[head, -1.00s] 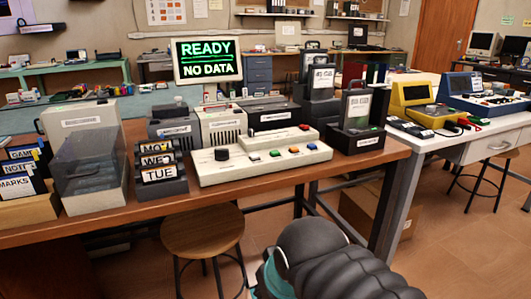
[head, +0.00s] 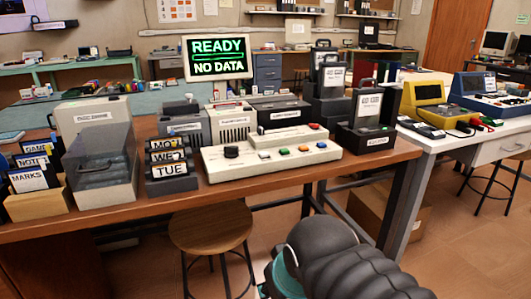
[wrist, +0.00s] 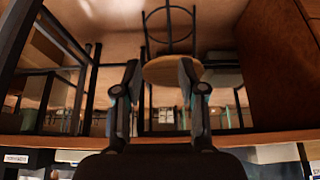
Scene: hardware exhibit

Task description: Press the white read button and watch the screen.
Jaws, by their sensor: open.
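A cream control box (head: 230,170) with a black knob and a row of small coloured buttons (head: 284,151) sits at the front edge of the brown table. In the wrist view my gripper (wrist: 160,75) is open and empty, with the fingers apart. It is below the table edge, away from the box. In the head view only my arm shows, low in front of the table.
The brown table (head: 115,212) also holds card racks (head: 165,158), a clear-lidded box (head: 100,165) and a black cartridge holder (head: 366,136) right of the control box. A round stool (head: 210,229) stands in front. A white table (head: 460,142) with instruments is at right.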

